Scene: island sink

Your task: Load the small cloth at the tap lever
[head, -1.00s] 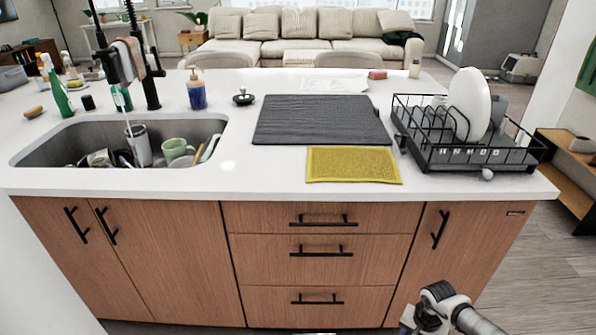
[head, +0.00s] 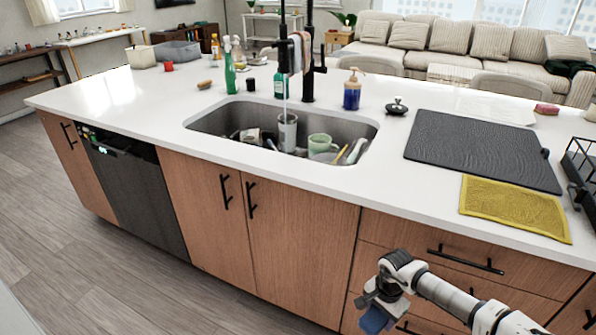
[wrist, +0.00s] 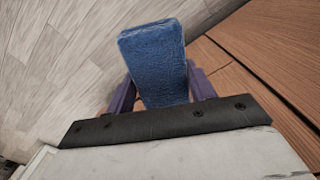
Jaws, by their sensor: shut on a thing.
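The tap (head: 308,60) is tall and black and stands behind the sink, with water running down from it. A small beige and pinkish cloth (head: 299,48) hangs on the tap; its exact hold on the lever is too small to tell. My gripper (head: 374,312) is low in front of the island's drawers, well below the counter. It is shut on a blue, textured, block-like thing (wrist: 155,60), which could be a folded cloth or a sponge. The blue thing sticks out past the purple fingers in the wrist view.
The sink (head: 205,122) holds cups and utensils. A dark dishwasher front (head: 135,185) is left of the wooden doors. A black mat (head: 480,150), a yellow cloth (head: 514,208) and a rack (head: 583,170) are at right. Floor at left is clear.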

